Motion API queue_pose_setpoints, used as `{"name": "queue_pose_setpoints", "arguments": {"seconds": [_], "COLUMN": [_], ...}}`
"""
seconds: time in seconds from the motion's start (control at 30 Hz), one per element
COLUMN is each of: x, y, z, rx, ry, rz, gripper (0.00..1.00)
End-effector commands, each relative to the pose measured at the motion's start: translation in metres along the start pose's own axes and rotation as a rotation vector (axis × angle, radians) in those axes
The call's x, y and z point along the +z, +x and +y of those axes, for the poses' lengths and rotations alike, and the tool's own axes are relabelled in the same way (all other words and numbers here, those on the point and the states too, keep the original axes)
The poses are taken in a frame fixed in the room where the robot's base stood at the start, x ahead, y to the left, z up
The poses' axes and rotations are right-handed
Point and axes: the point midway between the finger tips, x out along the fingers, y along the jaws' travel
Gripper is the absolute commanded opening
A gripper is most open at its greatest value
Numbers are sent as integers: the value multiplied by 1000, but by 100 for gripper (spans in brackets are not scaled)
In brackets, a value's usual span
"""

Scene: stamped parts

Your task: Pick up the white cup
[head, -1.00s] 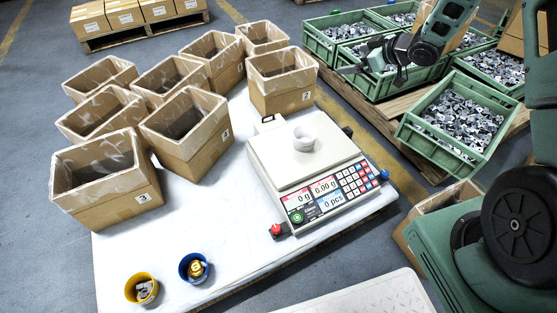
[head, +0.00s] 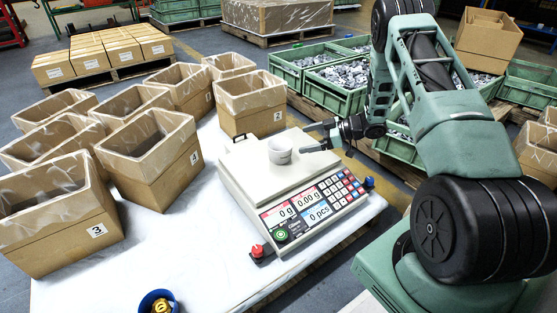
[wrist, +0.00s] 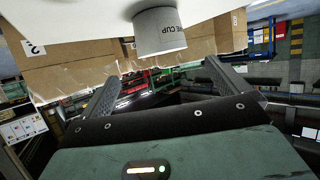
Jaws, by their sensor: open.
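The white cup (head: 280,152) stands upright on the pan of the counting scale (head: 246,190). In the wrist view the cup (wrist: 160,32) appears upside down at the top middle, with dark lettering ending in "CUP" on its side. My gripper (head: 303,138) is open just to the right of the cup in the head view, its fingers pointing toward it. In the wrist view the two fingers (wrist: 161,72) are spread apart, with the cup ahead of the gap between them. The gripper appears empty, and I cannot tell whether a finger touches the cup.
Several lined cardboard boxes (head: 148,175) stand left of and behind the scale, one close behind its pan. A blue cup (head: 146,301) with brass-coloured parts sits at the table's front. Green crates of metal parts (head: 340,77) lie beyond. Bare white table (head: 200,240) lies left of the scale.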

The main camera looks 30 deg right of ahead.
Motion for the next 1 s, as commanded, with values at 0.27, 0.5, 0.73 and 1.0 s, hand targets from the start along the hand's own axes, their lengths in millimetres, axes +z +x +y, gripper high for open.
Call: {"name": "queue_pose_setpoints", "arguments": {"seconds": [0.27,0.5,0.73,1.0], "x": [3,1,6,3], "y": [49,58,81,107], "z": [0,0,-3,-3], "rx": [-1,1,-1,1], "ry": [-1,0,-1,0], "rz": [0,0,0,0], "gripper": [100,100,100,100]}}
